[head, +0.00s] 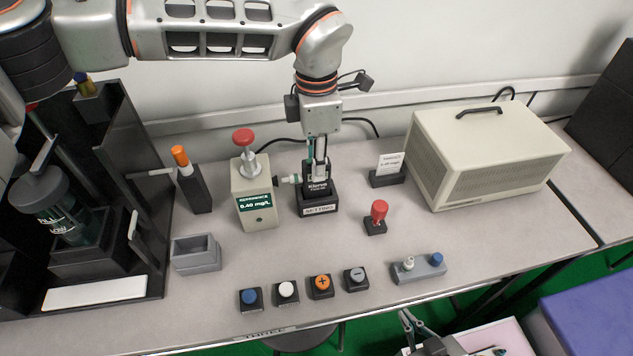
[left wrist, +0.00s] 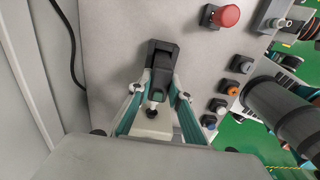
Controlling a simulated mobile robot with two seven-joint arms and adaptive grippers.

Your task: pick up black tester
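The black tester (head: 317,187) stands upright in a black base with a white label, right of the cream reference box (head: 256,202). My left gripper (head: 318,158) points straight down at the tester's top, with its fingers around the upper part. In the left wrist view the tester (left wrist: 162,58) lies between the tips of the teal-padded fingers (left wrist: 160,82). A gap or firm contact at the pads is not clear. My right gripper (head: 413,322) is at the bottom edge, low in front of the table, away from the tester; its finger opening is unclear.
A connector sticks out of the reference box towards the tester, close to my left fingers. A red-topped button (head: 378,212) and a card holder (head: 388,175) stand to the right, before a large cream case (head: 485,155). Several small buttons line the front edge. Bare table lies between.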

